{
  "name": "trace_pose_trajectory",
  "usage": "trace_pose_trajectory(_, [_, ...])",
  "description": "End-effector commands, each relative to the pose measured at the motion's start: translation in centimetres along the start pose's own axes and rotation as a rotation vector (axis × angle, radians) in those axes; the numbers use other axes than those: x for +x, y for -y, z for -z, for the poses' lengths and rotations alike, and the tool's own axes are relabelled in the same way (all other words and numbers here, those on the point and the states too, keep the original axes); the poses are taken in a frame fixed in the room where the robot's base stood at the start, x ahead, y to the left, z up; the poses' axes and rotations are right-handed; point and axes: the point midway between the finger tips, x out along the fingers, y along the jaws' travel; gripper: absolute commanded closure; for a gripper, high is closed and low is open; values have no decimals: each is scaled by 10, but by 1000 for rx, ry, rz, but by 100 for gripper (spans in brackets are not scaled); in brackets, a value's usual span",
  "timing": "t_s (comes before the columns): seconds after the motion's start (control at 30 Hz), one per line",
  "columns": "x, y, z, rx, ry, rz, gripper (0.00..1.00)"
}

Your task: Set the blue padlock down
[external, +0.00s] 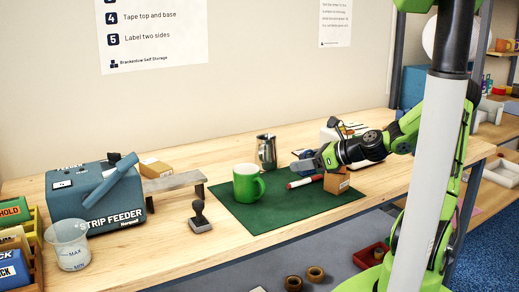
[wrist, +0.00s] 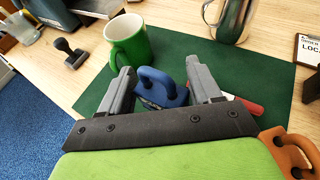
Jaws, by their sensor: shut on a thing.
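The blue padlock (wrist: 160,86) is between the two grey fingers of my gripper (wrist: 163,88) in the wrist view, with its shackle toward the top. My gripper is shut on it. Behind it is the green mat (wrist: 180,52); I cannot tell whether the padlock touches it. In the external view my gripper (external: 304,165) reaches in from the right over the mat (external: 262,214), and the padlock cannot be made out clearly there.
A green mug (external: 248,184) stands left of my gripper, a metal pitcher (external: 266,152) behind. A stamp (external: 199,217) stands left of the mat. The mat's front part is clear.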

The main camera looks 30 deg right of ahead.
Motion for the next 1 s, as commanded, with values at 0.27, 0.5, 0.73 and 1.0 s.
trace_pose_trajectory(0.27, [22,0,51,3,1,-3,79])
trace_pose_trajectory(0.5, [33,0,77,1,1,-2,79])
trace_pose_trajectory(0.73, [33,0,78,2,0,-2,79])
trace_pose_trajectory(1.0, [33,0,78,1,-2,-1,11])
